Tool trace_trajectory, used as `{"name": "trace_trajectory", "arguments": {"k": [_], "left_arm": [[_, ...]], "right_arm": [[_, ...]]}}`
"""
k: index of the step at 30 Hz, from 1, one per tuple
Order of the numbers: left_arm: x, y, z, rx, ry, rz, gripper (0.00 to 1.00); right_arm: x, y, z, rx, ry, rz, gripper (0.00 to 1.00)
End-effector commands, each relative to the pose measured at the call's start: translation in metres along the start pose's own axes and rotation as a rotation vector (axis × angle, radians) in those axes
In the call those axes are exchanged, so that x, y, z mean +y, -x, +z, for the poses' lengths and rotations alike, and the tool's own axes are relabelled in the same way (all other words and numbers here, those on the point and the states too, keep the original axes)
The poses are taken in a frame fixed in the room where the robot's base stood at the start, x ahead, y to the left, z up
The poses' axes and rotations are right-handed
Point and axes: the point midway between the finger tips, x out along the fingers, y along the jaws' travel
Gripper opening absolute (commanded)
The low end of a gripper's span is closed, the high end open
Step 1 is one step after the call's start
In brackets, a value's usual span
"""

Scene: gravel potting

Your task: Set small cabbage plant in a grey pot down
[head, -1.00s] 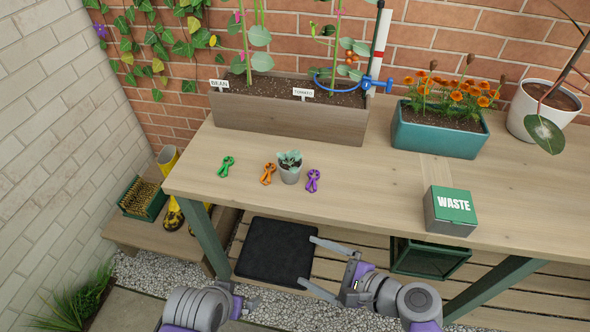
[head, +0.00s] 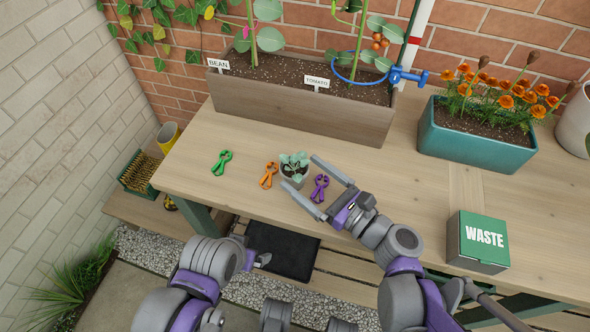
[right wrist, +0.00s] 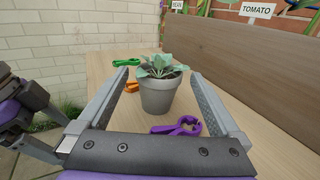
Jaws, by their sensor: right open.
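The small cabbage plant (head: 294,161) has pale green leaves and sits in a grey pot (head: 292,180), upright on the wooden bench. My right gripper (head: 301,173) is open. Its two fingers reach to either side of the pot, with visible gaps in the right wrist view, where the grey pot (right wrist: 159,98) stands between the fingertips. My left gripper (head: 262,258) is only partly seen, low in front of the bench, and its jaws are unclear.
Green (head: 222,162), orange (head: 269,174) and purple (head: 320,188) clips lie near the pot. A wooden planter (head: 300,121) with BEAN and TOMATO labels stands behind. A teal planter (head: 475,150) and WASTE box (head: 478,243) are at right.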

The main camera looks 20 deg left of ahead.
Motion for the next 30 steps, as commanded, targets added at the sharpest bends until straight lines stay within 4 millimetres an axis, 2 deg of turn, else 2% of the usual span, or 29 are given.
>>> {"name": "trace_trajectory", "arguments": {"k": [7,15,24,30], "left_arm": [[0.000,-0.005,0.001,-0.002,0.000,0.000,1.00],[0.000,-0.013,0.004,-0.004,0.000,0.000,1.00],[0.000,-0.013,0.004,-0.004,0.000,0.000,1.00],[0.000,-0.013,0.004,-0.004,0.000,0.000,1.00]], "right_arm": [[0.002,-0.022,-0.002,0.001,0.000,0.002,1.00],[0.003,-0.059,-0.004,0.001,0.001,0.002,1.00],[0.002,-0.063,-0.003,0.001,0.001,-0.001,1.00],[0.002,-0.063,-0.003,0.001,0.001,-0.001,0.64]]}}
